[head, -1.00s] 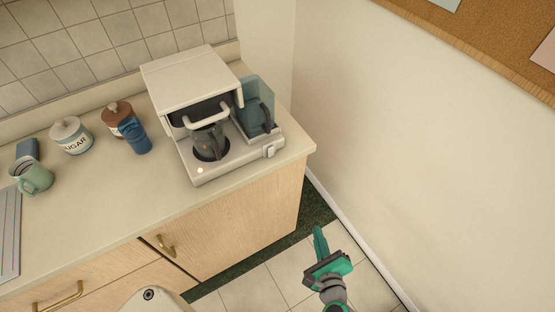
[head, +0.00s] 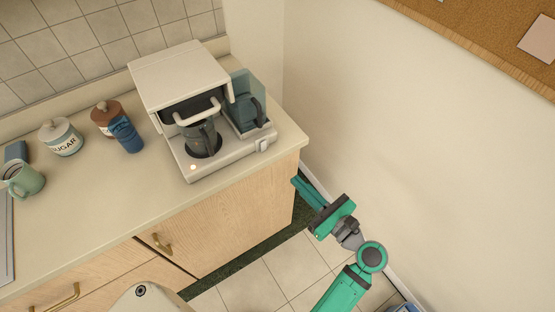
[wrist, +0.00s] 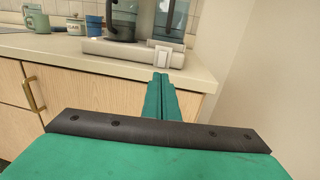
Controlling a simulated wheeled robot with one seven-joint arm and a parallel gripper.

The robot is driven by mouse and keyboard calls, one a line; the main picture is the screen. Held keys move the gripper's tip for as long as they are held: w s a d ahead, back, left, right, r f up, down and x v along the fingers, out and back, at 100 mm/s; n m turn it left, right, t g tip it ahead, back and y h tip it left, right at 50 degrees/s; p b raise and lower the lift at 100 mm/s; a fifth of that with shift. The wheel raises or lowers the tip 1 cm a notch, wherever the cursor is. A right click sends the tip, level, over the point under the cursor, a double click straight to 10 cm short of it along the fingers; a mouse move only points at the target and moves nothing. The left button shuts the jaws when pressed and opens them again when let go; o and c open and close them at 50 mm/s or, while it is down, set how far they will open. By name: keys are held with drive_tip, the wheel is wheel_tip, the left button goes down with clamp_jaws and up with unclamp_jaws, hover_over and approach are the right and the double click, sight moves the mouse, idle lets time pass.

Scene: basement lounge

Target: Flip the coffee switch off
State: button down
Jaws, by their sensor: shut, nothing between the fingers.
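The white coffee maker (head: 185,95) stands on the counter near its right end, with a dark glass pot (head: 202,138) under its brew head. A light switch rocker (head: 264,144) sits on the right end of its base, and it also shows in the wrist view (wrist: 163,56). A small lit indicator (head: 193,167) glows at the base's front left corner. My green gripper (head: 296,182) is shut and empty.
A sugar jar (head: 60,137), a brown-lidded jar (head: 104,114), a blue cup (head: 126,134) and a green mug (head: 22,179) stand on the counter left of the machine. A wall (head: 380,130) bounds the right side. The counter edge (head: 240,178) lies close to my gripper.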

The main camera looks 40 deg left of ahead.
sight(262, 148)
drive_tip(key=x, duration=1.4)
drive_tip(key=shift+s+f, duration=0.1)
